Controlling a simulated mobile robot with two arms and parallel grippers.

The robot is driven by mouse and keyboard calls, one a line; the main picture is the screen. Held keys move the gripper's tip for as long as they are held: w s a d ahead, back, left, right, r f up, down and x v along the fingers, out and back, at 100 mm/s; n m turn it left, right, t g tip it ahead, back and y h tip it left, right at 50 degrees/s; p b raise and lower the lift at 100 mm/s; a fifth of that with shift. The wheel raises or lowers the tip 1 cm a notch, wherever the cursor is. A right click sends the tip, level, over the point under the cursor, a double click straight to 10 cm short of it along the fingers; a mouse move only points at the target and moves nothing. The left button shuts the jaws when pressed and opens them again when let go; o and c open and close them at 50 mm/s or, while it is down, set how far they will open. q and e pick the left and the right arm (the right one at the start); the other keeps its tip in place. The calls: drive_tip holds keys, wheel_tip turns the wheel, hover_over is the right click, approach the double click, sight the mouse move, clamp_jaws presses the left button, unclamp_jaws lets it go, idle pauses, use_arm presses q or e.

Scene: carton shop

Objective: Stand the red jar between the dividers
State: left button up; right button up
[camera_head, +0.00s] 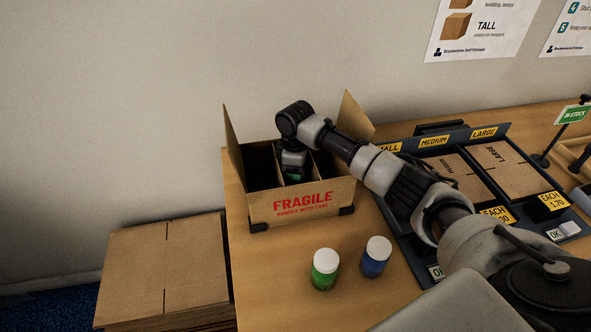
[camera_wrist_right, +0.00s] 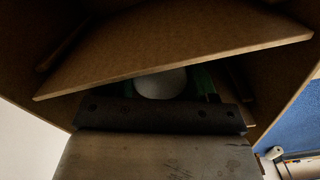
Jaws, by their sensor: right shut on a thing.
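An open carton (camera_head: 262,208) marked FRAGILE stands on the table, with cardboard dividers (camera_head: 314,166) inside. My right gripper (camera_head: 292,174) reaches down into the carton, and its fingertips are mostly hidden by the walls. In the right wrist view it is shut on a jar whose round white lid (camera_wrist_right: 161,83) shows between the fingers. The jar's body and colour are hidden, and I take it for the red jar, as no other one is in view. A cardboard panel (camera_wrist_right: 180,38) crosses close to the lid. I cannot tell whether the jar touches the carton floor. My left gripper is not in view.
A green jar (camera_head: 325,270) and a blue jar (camera_head: 375,257) with white lids stand in front of the carton. A dark rack (camera_head: 421,129) with flat cartons is at right, partly behind my arm. Flat cardboard (camera_head: 165,265) is stacked at left. Raised flaps (camera_head: 356,116) flank the carton's opening.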

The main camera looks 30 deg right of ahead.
drive_tip(key=o, duration=1.3)
drive_tip(key=shift+f, duration=0.1)
wheel_tip(320, 180, up, 12)
